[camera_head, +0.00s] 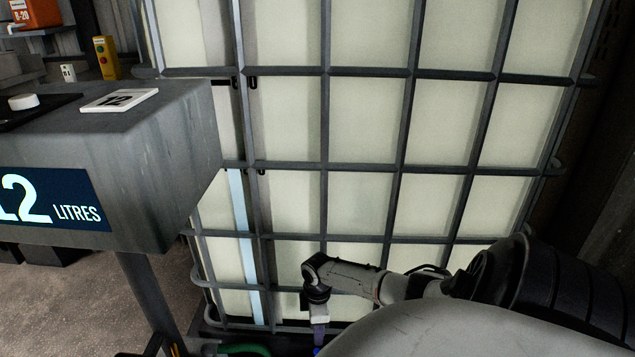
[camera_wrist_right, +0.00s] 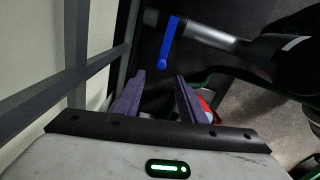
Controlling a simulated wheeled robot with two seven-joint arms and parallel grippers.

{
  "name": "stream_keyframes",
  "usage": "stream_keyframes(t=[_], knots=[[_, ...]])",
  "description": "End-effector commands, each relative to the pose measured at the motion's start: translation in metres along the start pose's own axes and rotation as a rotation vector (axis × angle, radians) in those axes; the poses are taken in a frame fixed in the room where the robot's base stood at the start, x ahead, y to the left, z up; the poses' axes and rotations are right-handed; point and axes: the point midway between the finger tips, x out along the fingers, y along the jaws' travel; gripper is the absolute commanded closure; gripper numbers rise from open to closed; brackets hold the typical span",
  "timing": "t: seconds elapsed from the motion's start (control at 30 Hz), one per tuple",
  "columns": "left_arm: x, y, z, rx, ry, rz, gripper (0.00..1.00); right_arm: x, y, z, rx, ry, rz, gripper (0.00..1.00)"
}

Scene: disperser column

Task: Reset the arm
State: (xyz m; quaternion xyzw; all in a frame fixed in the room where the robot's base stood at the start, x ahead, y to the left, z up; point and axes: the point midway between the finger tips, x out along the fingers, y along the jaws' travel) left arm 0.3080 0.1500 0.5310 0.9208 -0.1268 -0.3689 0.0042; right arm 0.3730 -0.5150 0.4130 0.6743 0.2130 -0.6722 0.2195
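My right arm comes in from the lower right in the head view, and its gripper (camera_head: 319,333) points down in front of the caged tank (camera_head: 365,120). In the right wrist view the two purple fingers of this gripper (camera_wrist_right: 160,76) stand apart with nothing between them. A blue lever (camera_wrist_right: 168,43) on a grey pipe lies just beyond the fingertips, apart from them. A small bit of blue shows below the gripper in the head view. My left gripper is in neither view.
A grey column box (camera_head: 165,150) with a "12 LITRES" panel (camera_head: 55,200) stands at the left. A yellow button box (camera_head: 106,58) and an orange container (camera_head: 35,14) are behind it. A green hose (camera_head: 245,349) lies low near the tank's base. Bare floor (camera_head: 70,300) shows lower left.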

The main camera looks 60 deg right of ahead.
Motion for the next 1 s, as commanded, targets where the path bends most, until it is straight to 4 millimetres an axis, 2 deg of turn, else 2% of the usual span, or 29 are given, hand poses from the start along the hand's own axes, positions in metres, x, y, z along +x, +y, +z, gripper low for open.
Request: stream_keyframes(t=[0.43, 0.57, 0.67, 0.77, 0.8, 0.87, 0.9, 0.97, 1.0], knots=[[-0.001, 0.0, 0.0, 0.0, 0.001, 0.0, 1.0, 0.001, -0.001, 0.0, -0.001, 0.001, 0.0, 0.63], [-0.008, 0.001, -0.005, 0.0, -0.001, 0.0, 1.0, 0.005, -0.021, -0.009, -0.013, 0.014, 0.01, 0.63], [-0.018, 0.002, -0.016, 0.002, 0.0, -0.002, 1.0, 0.01, -0.067, -0.03, -0.026, 0.06, 0.034, 0.63], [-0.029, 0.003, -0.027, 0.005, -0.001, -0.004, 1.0, 0.005, -0.132, -0.058, -0.013, 0.157, 0.061, 0.63], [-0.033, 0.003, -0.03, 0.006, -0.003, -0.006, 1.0, -0.002, -0.159, -0.07, 0.002, 0.207, 0.069, 0.63], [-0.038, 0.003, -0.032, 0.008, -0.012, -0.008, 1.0, -0.017, -0.197, -0.087, 0.035, 0.288, 0.077, 0.63], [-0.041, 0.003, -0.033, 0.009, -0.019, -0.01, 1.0, -0.031, -0.221, -0.098, 0.064, 0.345, 0.08, 0.63], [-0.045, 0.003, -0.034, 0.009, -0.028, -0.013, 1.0, -0.056, -0.254, -0.112, 0.116, 0.432, 0.079, 0.63], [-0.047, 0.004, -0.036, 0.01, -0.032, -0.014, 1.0, -0.074, -0.273, -0.12, 0.154, 0.488, 0.078, 0.63]])
